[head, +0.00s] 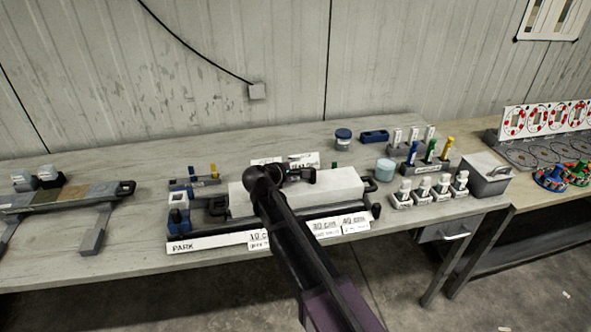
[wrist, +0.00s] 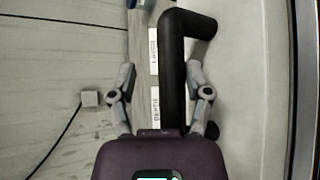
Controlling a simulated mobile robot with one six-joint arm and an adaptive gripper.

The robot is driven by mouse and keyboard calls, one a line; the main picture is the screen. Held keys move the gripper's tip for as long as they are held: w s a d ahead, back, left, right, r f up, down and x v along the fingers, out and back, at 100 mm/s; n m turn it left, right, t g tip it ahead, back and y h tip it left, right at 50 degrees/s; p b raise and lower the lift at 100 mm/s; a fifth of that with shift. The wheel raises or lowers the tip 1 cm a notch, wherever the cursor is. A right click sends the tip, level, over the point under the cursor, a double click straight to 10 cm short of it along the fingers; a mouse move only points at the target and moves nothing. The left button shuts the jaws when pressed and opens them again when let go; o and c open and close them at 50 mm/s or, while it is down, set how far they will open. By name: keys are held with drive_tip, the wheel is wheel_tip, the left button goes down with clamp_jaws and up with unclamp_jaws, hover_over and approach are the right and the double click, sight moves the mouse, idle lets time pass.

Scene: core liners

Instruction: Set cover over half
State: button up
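A long white box-shaped cover (head: 335,190) lies across the middle of the bench fixture in the head view. My arm crosses in front and hides part of it. My gripper (head: 299,175) is at the cover's upper side, near its middle. In the wrist view my gripper (wrist: 163,75) has its fingers spread apart. A thick black bar handle (wrist: 173,85) runs between them in the picture, nearer the right finger. I cannot tell whether a finger touches it. A pale surface (wrist: 245,90), likely the cover, fills the right side.
A PARK label strip (head: 200,243) and length tags (head: 341,226) run along the fixture front. A small blue-and-white block (head: 179,205) stands at its left. White bottles (head: 425,188), a teal jar (head: 385,169) and a grey box (head: 486,175) stand to the right.

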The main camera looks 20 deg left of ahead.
drive_tip(key=shift+r, duration=0.1)
idle(0.3)
drive_tip(key=shift+r+p, duration=0.55)
drive_tip(key=shift+p, duration=0.05)
drive_tip(key=p+v, duration=0.4)
drive_tip(key=v, duration=0.8)
drive_tip(key=shift+p, duration=0.35)
